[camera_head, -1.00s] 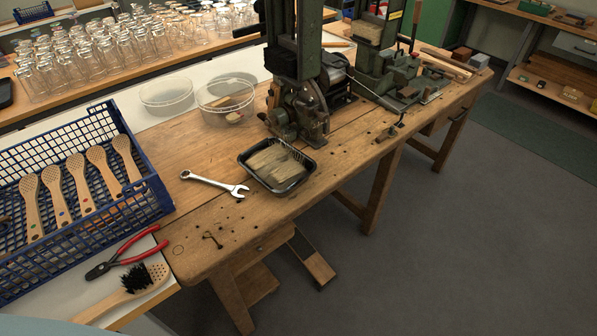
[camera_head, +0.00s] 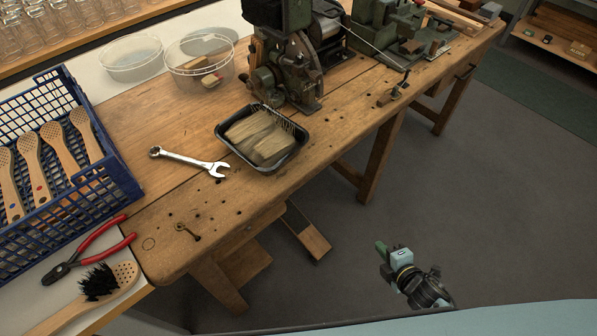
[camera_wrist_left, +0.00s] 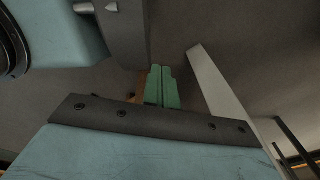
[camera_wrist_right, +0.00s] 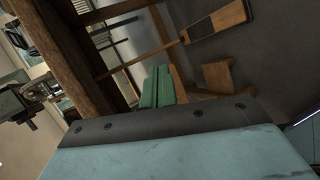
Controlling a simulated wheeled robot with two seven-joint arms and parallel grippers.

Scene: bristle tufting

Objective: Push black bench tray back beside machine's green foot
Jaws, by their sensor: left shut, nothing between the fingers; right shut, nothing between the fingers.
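The black bench tray (camera_head: 290,158) sits on the wooden bench at its front edge, holding bundles of pale bristle (camera_head: 258,137). The dark green machine (camera_head: 282,65) stands just behind it; the machine's foot is near the tray's back right corner, and I cannot tell whether they touch. My right gripper (camera_head: 382,248) is in the head view, low over the floor in front of the bench, well apart from the tray. Its green fingers (camera_wrist_right: 158,87) are shut and empty in the right wrist view. My left gripper's green fingers (camera_wrist_left: 162,87) are shut and empty; it is outside the head view.
A wrench (camera_head: 190,162) lies left of the tray. A blue crate (camera_head: 118,165) with brush handles, red pliers (camera_head: 95,246) and a brush (camera_head: 104,285) are farther left. Clear tubs (camera_head: 200,68) stand behind. The floor (camera_head: 440,200) in front is open.

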